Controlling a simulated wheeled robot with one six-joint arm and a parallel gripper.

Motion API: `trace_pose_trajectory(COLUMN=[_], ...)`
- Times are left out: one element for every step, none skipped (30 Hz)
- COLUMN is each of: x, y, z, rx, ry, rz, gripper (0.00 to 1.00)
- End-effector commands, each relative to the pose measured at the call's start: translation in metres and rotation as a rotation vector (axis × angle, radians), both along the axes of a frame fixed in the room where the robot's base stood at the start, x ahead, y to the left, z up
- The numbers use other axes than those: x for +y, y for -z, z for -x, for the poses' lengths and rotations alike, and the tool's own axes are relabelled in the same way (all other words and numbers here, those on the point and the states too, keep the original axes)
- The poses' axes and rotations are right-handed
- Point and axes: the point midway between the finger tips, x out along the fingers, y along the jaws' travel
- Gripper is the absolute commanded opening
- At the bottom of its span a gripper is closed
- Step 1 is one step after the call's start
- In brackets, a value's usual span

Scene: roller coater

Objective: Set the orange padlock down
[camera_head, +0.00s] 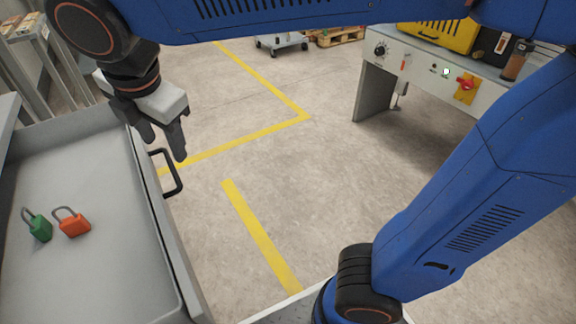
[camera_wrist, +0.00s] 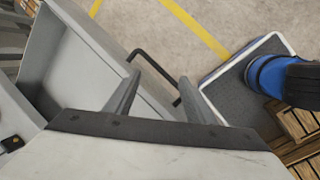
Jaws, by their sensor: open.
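The orange padlock (camera_head: 73,224) lies in the grey drawer (camera_head: 95,285), with its shackle toward the upper left. A green padlock (camera_head: 38,226) lies just left of it in the same drawer. My gripper (camera_head: 166,148) is open and empty, pointing down near the drawer's front edge and its black handle, well up and right of the padlocks in the head view. In the wrist view the two fingers of my gripper (camera_wrist: 160,82) are spread with nothing between them. Neither padlock shows in the wrist view.
The black drawer handle (camera_head: 170,172) sticks out below my fingers; it also shows in the wrist view (camera_wrist: 150,68). A machine with a control panel (camera_head: 430,72) stands at the upper right. The floor between, with yellow lines (camera_head: 262,235), is clear.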

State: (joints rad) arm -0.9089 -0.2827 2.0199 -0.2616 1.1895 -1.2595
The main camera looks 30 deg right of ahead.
Motion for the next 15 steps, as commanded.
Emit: trace_pose_trajectory(x=[-0.021, -0.032, -0.046, -0.056, -0.066, -0.080, -0.089, -0.099, -0.112, -0.121, -0.130, -0.142, -0.151, -0.160, -0.171], y=[0.003, 0.005, 0.008, 0.010, 0.013, 0.015, 0.018, 0.021, 0.024, 0.027, 0.029, 0.034, 0.036, 0.040, 0.043], z=[-0.004, -0.005, -0.006, -0.007, -0.007, -0.007, -0.006, -0.006, -0.005, -0.003, -0.002, 0.001, 0.002, 0.004, 0.008], rx=[0.003, 0.005, 0.009, 0.012, 0.013, 0.015, 0.018, 0.020, 0.021, 0.022, 0.022, 0.024, 0.024, 0.025, 0.023], ry=[0.086, 0.139, 0.212, 0.266, 0.319, 0.390, 0.443, 0.496, 0.568, 0.622, 0.675, 0.747, 0.800, 0.854, 0.925], rz=[-0.027, -0.046, -0.071, -0.091, -0.109, -0.133, -0.151, -0.171, -0.196, -0.215, -0.234, -0.258, -0.278, -0.297, -0.324], gripper=[0.49, 0.49, 0.49, 0.49, 0.49, 0.49, 0.49, 0.49, 0.49, 0.49, 0.49, 0.49, 0.49, 0.49, 0.49])
